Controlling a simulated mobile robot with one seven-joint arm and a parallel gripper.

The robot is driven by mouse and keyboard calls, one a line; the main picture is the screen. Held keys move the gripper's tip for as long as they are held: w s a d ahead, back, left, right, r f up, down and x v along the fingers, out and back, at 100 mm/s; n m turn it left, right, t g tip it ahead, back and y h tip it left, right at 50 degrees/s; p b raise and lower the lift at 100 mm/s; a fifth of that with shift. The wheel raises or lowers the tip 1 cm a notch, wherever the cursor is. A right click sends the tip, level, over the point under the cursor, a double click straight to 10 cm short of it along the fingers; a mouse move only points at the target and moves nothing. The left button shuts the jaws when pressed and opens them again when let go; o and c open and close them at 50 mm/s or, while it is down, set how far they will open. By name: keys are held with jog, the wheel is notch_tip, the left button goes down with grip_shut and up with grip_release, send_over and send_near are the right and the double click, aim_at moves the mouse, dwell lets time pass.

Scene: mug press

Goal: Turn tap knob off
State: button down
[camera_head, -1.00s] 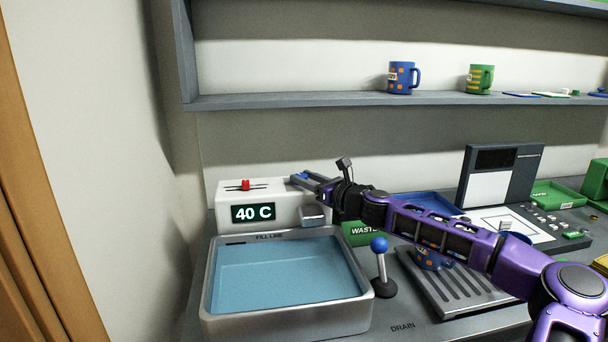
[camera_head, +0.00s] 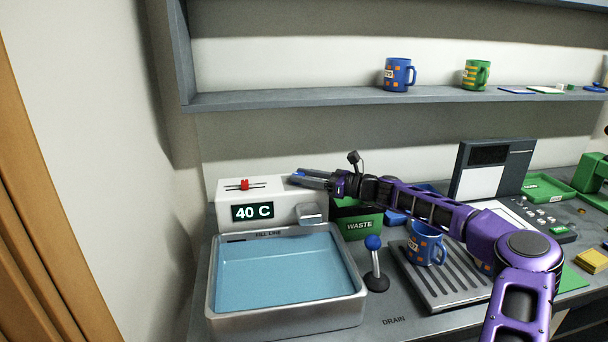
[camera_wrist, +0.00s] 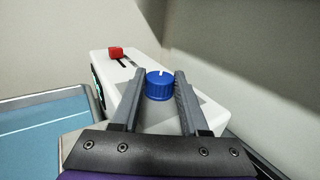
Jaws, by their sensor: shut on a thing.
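The blue tap knob (camera_wrist: 159,86) with a white mark sits on top of the white tap box (camera_head: 224,194). My gripper (camera_wrist: 160,74) is shut on the knob, one grey finger on each side. In the head view my gripper (camera_head: 304,179) is at the right end of the box top, and the knob is mostly hidden there. The box's display (camera_head: 253,212) reads 40 C. A grey spout (camera_head: 311,213) juts from the box above the basin (camera_head: 290,320). The basin holds blue water (camera_head: 280,270); no stream is visible from the spout.
A red slider (camera_head: 244,184) is on the box's left. A blue-topped lever (camera_head: 374,258) stands right of the basin. A patterned blue mug (camera_head: 424,243) stands on the drain rack (camera_head: 448,290). A green WASTE bin (camera_head: 360,226) is behind, under my arm.

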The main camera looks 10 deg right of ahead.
jog(key=shift+c, duration=2.1)
grip_release()
jog(key=v, duration=1.7)
jog(key=shift+d, duration=0.2)
